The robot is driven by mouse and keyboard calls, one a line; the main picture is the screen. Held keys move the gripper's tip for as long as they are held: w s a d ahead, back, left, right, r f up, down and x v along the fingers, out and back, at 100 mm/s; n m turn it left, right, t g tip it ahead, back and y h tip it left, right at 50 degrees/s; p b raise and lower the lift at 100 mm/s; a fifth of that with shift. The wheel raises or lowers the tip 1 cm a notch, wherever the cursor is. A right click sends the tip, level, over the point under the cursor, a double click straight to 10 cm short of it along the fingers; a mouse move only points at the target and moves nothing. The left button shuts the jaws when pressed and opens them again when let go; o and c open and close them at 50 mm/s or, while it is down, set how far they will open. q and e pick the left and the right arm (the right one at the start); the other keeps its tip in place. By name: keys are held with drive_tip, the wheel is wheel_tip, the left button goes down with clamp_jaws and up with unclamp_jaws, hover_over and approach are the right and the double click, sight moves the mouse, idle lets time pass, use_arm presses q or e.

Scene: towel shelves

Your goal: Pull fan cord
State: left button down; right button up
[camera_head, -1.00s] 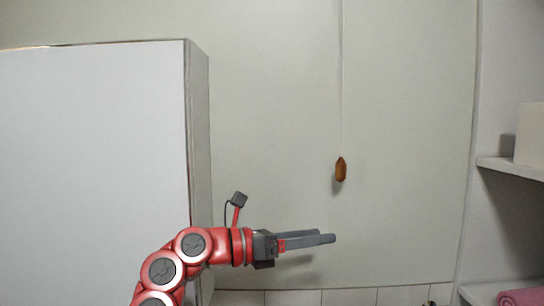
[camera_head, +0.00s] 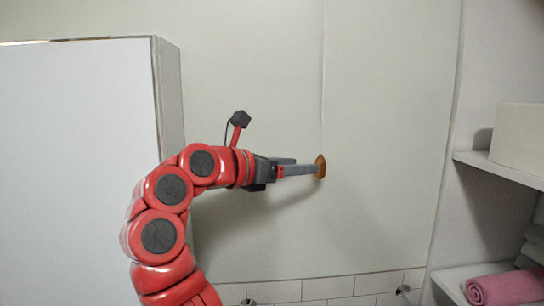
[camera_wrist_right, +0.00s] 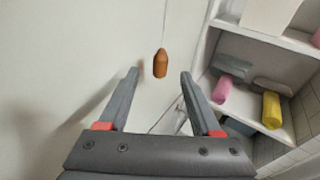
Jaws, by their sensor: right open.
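The fan cord (camera_head: 323,75) is a thin pale string hanging down in front of the wall. Its brown wooden pull (camera_head: 321,167) hangs at the lower end. In the right wrist view the pull (camera_wrist_right: 160,63) hangs upright between the lines of the two fingers, a little beyond their tips. My right gripper (camera_head: 308,166) is open and empty, its fingers pointing right at the pull. In the head view a fingertip overlaps the pull's left side; I cannot tell whether it touches. The right gripper (camera_wrist_right: 160,74) also shows in the wrist view. My left gripper is not in view.
A white cabinet (camera_head: 75,150) fills the left. White shelves (camera_head: 500,170) stand at the right, with a white box (camera_head: 520,138) and a rolled pink towel (camera_head: 503,288). A yellow towel (camera_wrist_right: 271,110) shows in the wrist view. The wall around the cord is clear.

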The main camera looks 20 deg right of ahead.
sight(320, 164)
drive_tip(key=p+x, duration=0.2)
drive_tip(key=x, duration=0.5)
drive_tip(key=shift+w+d+p, duration=0.1)
drive_tip(key=shift+d+p, duration=0.15)
drive_tip(key=shift+p, duration=0.1)
clamp_jaws()
drive_tip(key=shift+f+b, duration=0.3)
drive_tip(key=shift+f, duration=0.25)
unclamp_jaws()
